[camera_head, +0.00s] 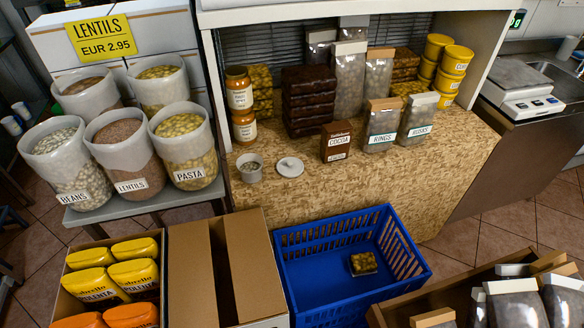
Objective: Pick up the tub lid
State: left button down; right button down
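The tub lid (290,167) is a small round, pale grey-white disc with a knob-like spot in its middle. It lies flat on the speckled wooden counter (300,203), near the middle of the view. A small pale tub (249,172) stands open to its left, apart from it, with greyish contents showing. Neither of my grippers shows in this view.
A brown cocoa box (337,141) and bags labelled rings (382,125) and husks (417,118) stand right of the lid. Jars (239,90) stand behind the tub. A blue crate (310,275) sits below the counter's front edge. The counter around the lid is clear.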

aim_at(287, 167)
jog(key=z, duration=0.4)
jog(key=k+j+z, duration=0.15)
jog(key=z, duration=0.25)
jog(key=k+j+z, duration=0.15)
jog(key=z, duration=0.25)
jog(key=k+z, duration=0.2)
jog(key=z, duration=0.2)
